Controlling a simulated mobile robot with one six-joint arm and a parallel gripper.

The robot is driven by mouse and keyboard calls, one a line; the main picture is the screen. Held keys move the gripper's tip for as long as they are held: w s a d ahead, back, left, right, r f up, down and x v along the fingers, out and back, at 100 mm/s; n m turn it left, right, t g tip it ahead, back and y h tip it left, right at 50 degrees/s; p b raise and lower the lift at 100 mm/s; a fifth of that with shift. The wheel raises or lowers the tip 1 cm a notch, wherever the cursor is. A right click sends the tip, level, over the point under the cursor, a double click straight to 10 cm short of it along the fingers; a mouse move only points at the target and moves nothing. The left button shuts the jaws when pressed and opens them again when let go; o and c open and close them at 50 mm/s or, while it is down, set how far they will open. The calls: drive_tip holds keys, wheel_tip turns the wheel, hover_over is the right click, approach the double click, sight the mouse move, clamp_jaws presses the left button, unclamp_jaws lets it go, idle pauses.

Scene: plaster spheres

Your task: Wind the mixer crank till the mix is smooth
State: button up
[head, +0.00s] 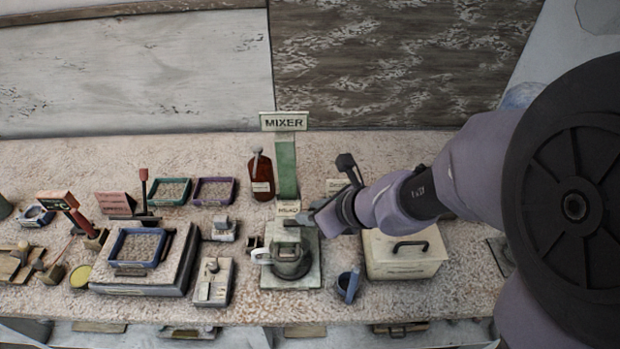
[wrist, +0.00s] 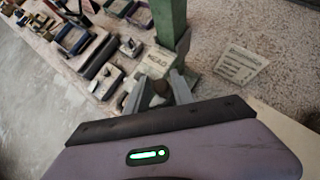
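The mixer stands on the bench at the middle of the head view. It has a square grey base (head: 307,277), a round dark bowl (head: 291,266) and a green post (head: 287,168) with a MIXER sign (head: 284,121). A pale handle-like part (head: 262,257) shows at the bowl's left; I cannot tell if it is the crank. My gripper (head: 312,220) is over the mixer, in front of the post. In the wrist view my gripper (wrist: 160,92) has its fingers apart, with a dark brownish rounded part between them; contact is unclear. The mix is not visible.
A lidded cream box (head: 404,256) with a dark handle stands right of the mixer. A small blue-grey cup (head: 348,284) is between them. A red-brown bottle (head: 261,178) stands behind left. A blue-framed tray (head: 138,248) and small blocks crowd the left.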

drive_tip(key=p+v, duration=0.6)
drive_tip(key=v, duration=1.1)
drive_tip(key=shift+r, duration=0.15)
drive_tip(key=shift+s, duration=0.15)
drive_tip(key=s+f+n+h+b, duration=0.1)
drive_tip(key=s+n+b, duration=0.3)
drive_tip(key=n, duration=0.7)
drive_tip(key=s+a+f+n+h+b, duration=0.1)
drive_tip(key=s+f+n+h+b, duration=0.1)
drive_tip(key=n, duration=1)
drive_tip(key=s+h+b, duration=0.1)
drive_tip(key=s+b, duration=0.1)
drive_tip(key=s, duration=0.1)
drive_tip(key=shift+a+f+g+b, duration=0.2)
drive_tip(key=shift+f+g+b, duration=0.1)
drive_tip(key=shift+f+g, duration=0.1)
